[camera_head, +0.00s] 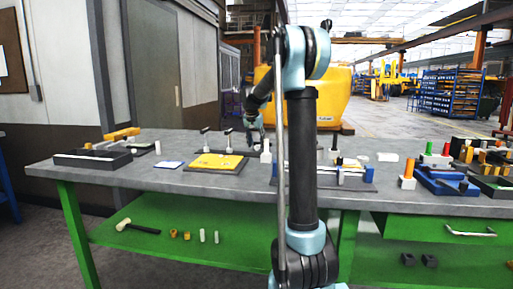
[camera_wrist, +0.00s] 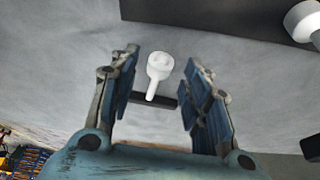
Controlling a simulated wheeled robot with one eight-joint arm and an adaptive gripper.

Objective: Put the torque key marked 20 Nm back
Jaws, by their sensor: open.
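A white key-like piece (camera_wrist: 158,72) with a dark crossbar (camera_wrist: 155,101) stands between my fingers in the wrist view. It appears to be a T-handled torque key on the grey bench. My gripper (camera_wrist: 162,88) is open around it, with a gap on both sides. In the head view my gripper (camera_head: 256,138) is over the middle of the bench, beside a white piece (camera_head: 265,154). Two more T-handled keys (camera_head: 204,141) (camera_head: 228,140) stand behind a yellow pad to the left. No torque marking is legible, so I cannot tell which is 20 Nm.
A dark board (camera_wrist: 215,15) lies beyond my fingers, with another white piece (camera_wrist: 303,20) at the right. The bench (camera_head: 150,187) also bears a yellow pad (camera_head: 216,162), a black tray (camera_head: 93,158) and a blue tray (camera_head: 440,181). My arm hides part of the bench middle.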

